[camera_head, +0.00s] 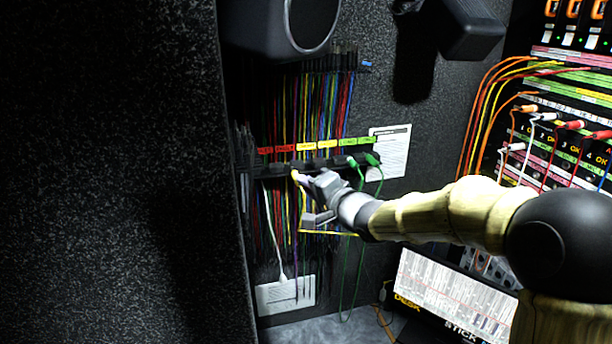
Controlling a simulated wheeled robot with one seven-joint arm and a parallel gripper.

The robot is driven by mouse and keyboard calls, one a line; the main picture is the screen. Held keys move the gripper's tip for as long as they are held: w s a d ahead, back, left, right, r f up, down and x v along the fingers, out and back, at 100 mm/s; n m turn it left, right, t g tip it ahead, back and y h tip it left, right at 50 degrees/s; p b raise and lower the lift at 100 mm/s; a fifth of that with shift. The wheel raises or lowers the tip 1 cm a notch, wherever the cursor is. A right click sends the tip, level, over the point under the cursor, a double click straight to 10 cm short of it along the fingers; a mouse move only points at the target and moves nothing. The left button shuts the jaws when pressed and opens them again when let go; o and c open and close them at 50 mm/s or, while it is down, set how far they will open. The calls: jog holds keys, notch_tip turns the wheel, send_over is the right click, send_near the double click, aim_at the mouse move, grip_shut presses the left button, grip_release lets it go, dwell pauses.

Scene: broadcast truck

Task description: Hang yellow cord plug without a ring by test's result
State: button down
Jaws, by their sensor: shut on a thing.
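My gripper (307,180) is at the dark cord rack (285,169), near its middle, coming in from the right. It is shut on a small plug with yellow (296,175), just below the rack's front edge. The plug is mostly hidden and too small to show whether it has a ring. A yellow cord (330,234) runs across below my gripper. Above the rack is a row of tags: red (275,149), orange-yellow (316,145) and green (356,141). I cannot tell whether the plug touches the rack.
Two green plugs (364,160) hang at the rack's right end, with green cords below. Many coloured cords (320,95) hang behind. A white sheet (392,148) is on the wall. A patch panel (565,130) stands at right, a printed board (455,290) below. A dark partition (120,170) fills the left.

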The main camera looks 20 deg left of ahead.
jog(key=shift+s+a+r, duration=0.15)
jog(key=shift+a+r, duration=0.05)
jog(key=shift+r, duration=0.5)
jog(key=shift+d, duration=0.1)
jog(key=w+a+f+p, duration=0.2)
jog(key=w+a+f, duration=0.1)
jog(key=w, duration=0.3)
jog(key=shift+w+a, duration=0.25)
jog(key=shift+a, duration=0.25)
dwell(0.7)
jog(key=shift+f+p, duration=0.1)
jog(key=shift+p, duration=0.4)
dwell(0.8)
jog(key=shift+c, duration=1)
grip_release()
